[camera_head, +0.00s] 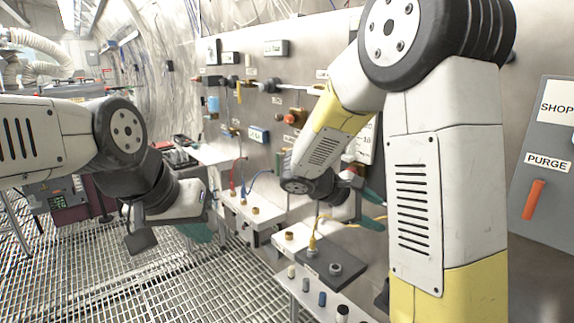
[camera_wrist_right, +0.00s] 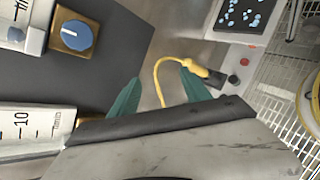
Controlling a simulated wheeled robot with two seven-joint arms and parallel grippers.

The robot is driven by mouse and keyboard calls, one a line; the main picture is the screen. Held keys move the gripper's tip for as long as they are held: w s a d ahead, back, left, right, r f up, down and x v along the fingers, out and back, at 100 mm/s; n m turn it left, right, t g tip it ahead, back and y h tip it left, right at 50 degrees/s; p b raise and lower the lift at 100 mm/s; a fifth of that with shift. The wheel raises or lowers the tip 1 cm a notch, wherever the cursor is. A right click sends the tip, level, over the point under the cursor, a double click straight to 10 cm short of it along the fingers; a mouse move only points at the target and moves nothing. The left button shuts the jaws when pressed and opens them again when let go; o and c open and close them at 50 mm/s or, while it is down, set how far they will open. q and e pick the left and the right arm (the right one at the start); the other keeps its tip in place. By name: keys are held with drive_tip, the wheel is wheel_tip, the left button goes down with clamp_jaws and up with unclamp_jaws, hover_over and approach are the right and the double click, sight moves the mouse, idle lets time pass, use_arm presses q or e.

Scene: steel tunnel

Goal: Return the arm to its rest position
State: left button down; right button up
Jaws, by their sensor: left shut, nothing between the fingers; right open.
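My right arm fills the right half of the head view and bends down to the wall. My right gripper (camera_head: 370,208) is over the workbench, with its green fingers partly hidden by the wrist. In the right wrist view the right gripper (camera_wrist_right: 160,92) has its two green fingers apart. A yellow cable (camera_wrist_right: 163,70) shows between and beyond them; I cannot tell whether it touches a finger. My left gripper (camera_head: 197,232) is shut and empty at the left, above the grated floor, apart from the bench.
A bench with sockets (camera_head: 250,208) runs along the steel wall (camera_head: 290,72), which carries valves and pipes. A dark block (camera_head: 325,264) has a yellow cable on it. A PURGE panel (camera_head: 545,165) with an orange handle is at the right. The grated floor (camera_head: 150,285) is clear.

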drive_tip(key=s+a+m+g+y, duration=0.1)
drive_tip(key=s+a+m+y, duration=0.1)
drive_tip(key=s+m+y, duration=0.75)
drive_tip(key=s+a+r+m+t+y, duration=0.2)
drive_tip(key=s+a+r+t+y, duration=0.1)
drive_tip(key=s+a+r, duration=0.3)
drive_tip(key=shift+s+a+r+m+t, duration=0.25)
drive_tip(key=shift+s+r+m+t, duration=0.25)
drive_tip(key=shift+s, duration=0.55)
drive_tip(key=shift+d, duration=0.15)
idle(1.0)
